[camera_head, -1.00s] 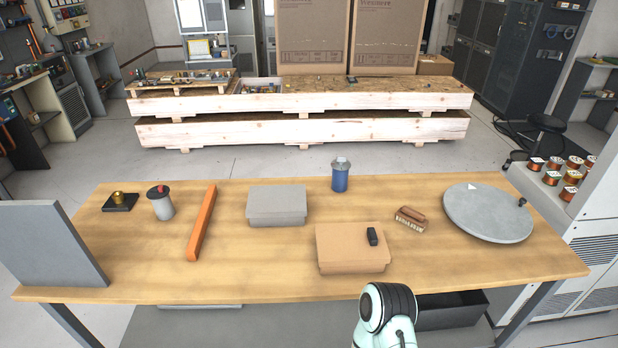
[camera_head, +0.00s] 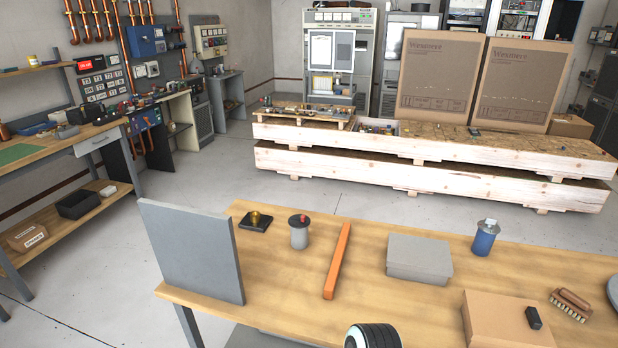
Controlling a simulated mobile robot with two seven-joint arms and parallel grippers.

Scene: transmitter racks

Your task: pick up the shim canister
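Two canister-like things stand upright on the wooden workbench (camera_head: 290,285), and I cannot tell by label which is the shim canister. One is a light grey cylinder (camera_head: 299,235) with a dark lid and a red knob, at the back left. The other is a blue cylinder (camera_head: 484,240) with a grey metal top, at the back right. Neither is held. A rounded part of my own arm shows at the bottom edge, but neither gripper is in view.
Between the canisters lie an orange bar (camera_head: 338,262) and a grey box (camera_head: 419,257). A black block with a brass knob (camera_head: 256,221) and an upright grey panel (camera_head: 191,252) are at left. A cardboard box (camera_head: 505,322) and brush (camera_head: 571,304) are at right.

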